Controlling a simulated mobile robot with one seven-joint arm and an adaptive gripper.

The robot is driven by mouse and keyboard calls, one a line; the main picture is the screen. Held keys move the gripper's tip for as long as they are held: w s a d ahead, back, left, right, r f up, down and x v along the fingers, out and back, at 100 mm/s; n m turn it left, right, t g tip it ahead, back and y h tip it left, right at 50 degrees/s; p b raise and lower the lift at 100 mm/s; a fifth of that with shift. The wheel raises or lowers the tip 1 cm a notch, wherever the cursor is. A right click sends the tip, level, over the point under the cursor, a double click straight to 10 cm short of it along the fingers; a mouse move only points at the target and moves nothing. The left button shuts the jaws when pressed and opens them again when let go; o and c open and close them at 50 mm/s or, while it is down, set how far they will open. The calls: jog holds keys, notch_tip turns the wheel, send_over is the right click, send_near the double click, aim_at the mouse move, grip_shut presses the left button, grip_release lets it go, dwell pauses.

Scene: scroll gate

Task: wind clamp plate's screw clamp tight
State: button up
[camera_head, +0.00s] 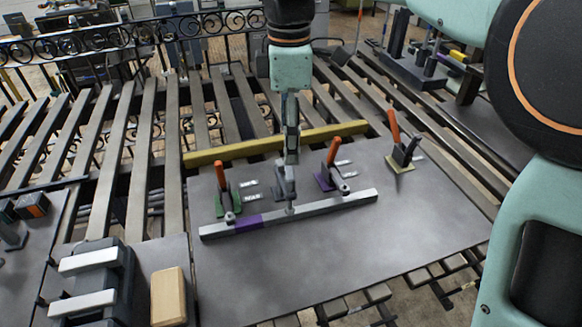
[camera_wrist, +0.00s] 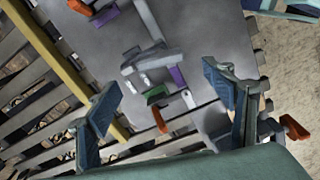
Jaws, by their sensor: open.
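A grey upright clamp, apparently the screw clamp (camera_head: 280,183), stands mid-plate between two orange-handled clamps; its foot seems to reach the grey bar. It also shows as a grey bracket in the wrist view (camera_wrist: 140,60). The clamp plate (camera_head: 350,240) is a flat grey sheet. A long grey bar (camera_head: 320,206) with a purple section (camera_head: 248,222) lies across it. My gripper (camera_head: 291,155) points down at this clamp and hides part of it. In the wrist view its fingers (camera_wrist: 161,80) are wide apart, with no object visibly held. Whether they touch the clamp, I cannot tell.
Orange-handled clamps stand on green (camera_head: 228,204), purple (camera_head: 325,180) and yellow-green (camera_head: 398,163) bases. A yellow beam (camera_head: 270,147) runs behind. A black fixture (camera_head: 90,278) and a wooden block (camera_head: 168,296) are at lower left. The plate's front is clear.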

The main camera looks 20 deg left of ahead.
aim_at(290, 167)
notch_tip(290, 167, down, 8)
jog(key=shift+f+b, duration=0.15)
jog(key=shift+b, duration=0.25)
jog(key=c, duration=1.2)
jog(key=shift+o, duration=0.2)
jog(key=shift+m, duration=0.3)
